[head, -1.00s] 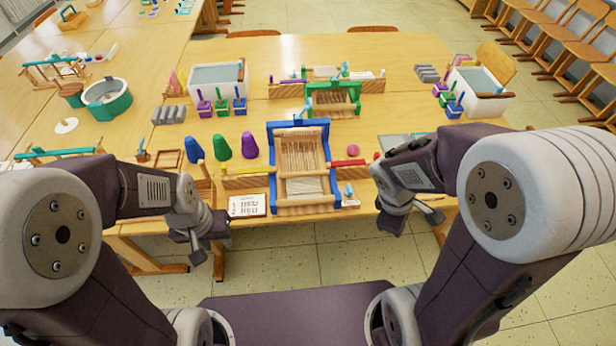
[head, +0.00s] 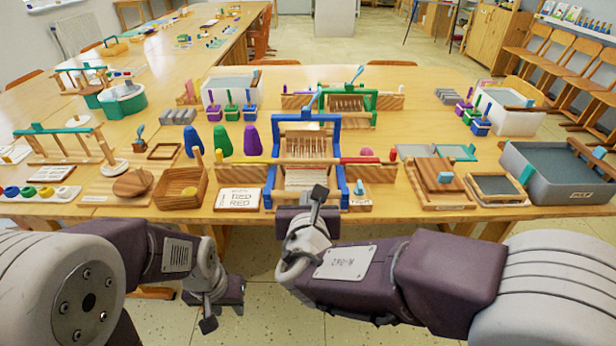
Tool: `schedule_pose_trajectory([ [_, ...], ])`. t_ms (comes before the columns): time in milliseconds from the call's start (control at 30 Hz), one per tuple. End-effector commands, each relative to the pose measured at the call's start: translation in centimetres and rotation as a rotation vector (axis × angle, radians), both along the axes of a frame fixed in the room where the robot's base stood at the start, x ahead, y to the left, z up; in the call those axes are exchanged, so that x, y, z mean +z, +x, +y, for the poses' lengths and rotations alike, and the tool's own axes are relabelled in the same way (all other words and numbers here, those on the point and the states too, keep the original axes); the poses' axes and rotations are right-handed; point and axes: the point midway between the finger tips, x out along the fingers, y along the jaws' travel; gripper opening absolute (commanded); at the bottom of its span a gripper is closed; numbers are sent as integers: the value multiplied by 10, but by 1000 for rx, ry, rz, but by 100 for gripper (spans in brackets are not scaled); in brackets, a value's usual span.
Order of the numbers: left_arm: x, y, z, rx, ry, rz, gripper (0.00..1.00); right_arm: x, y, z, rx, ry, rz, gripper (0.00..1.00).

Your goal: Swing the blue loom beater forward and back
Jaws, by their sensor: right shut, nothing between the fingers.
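The blue loom (head: 338,160) stands upright near the front edge of the table, with pale warp threads (head: 305,177) strung inside its frame. A blue crossbar (head: 307,118) spans the tops of its uprights, with a light-blue handle (head: 313,100) rising above it. I cannot tell how far the beater leans. My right gripper (head: 318,193) is shut and empty, pointing up in front of the loom's lower front; whether it touches the loom is unclear. My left gripper (head: 222,306) hangs low in front of the table, apart from the loom; its finger opening is unclear.
A green loom (head: 345,103) stands behind. Coloured cones (head: 222,140) stand left.

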Motion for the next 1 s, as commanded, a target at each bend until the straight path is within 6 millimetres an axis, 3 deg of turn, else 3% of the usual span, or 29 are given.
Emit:
schedule_pose_trajectory([
  [333, -25, 0, 0, 0, 0, 1, 36, -32, 71, -2, -6, 0, 1, 0],
  [500, -18, 0, 0, 0, 0, 1, 36, -17, 96, -1, -3, 2, 0, 0],
  [700, -16, 0, 0, 0, 0, 1, 36, -12, 108, -1, -1, 2, 1, 0],
  [1000, -16, 0, 0, 0, 0, 1, 36, -12, 108, 0, 0, 1, 1, 0],
])
